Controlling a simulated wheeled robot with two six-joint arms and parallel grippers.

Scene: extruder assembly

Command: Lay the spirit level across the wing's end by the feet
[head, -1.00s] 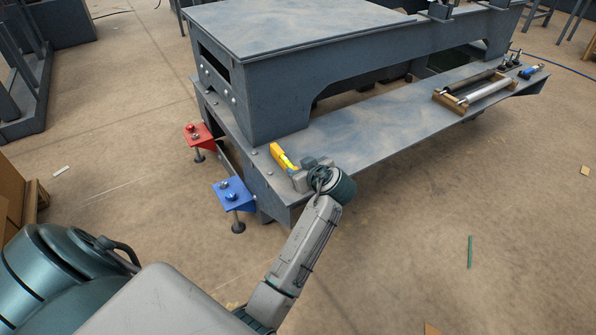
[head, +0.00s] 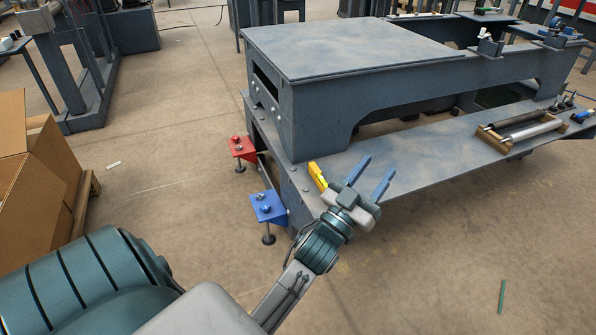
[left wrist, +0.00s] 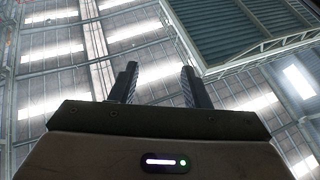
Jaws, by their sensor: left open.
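The yellow spirit level (head: 316,173) appears to lie on the grey wing (head: 425,147), at its near left end. The red foot bracket (head: 242,147) and the blue foot bracket (head: 267,207) stick out beside that end. My left gripper (head: 377,167) is just right of the level, open and empty, its two blue fingers apart. It hides part of the wing and perhaps the level's near end. In the left wrist view the open fingers (left wrist: 159,82) point up toward the roof, with nothing between them. My right gripper is not in view.
The raised grey frame (head: 360,55) stands behind the wing. A wooden cradle with rollers (head: 520,128) sits farther right on the wing. A cardboard box (head: 40,170) stands at left. The floor in front is mostly clear.

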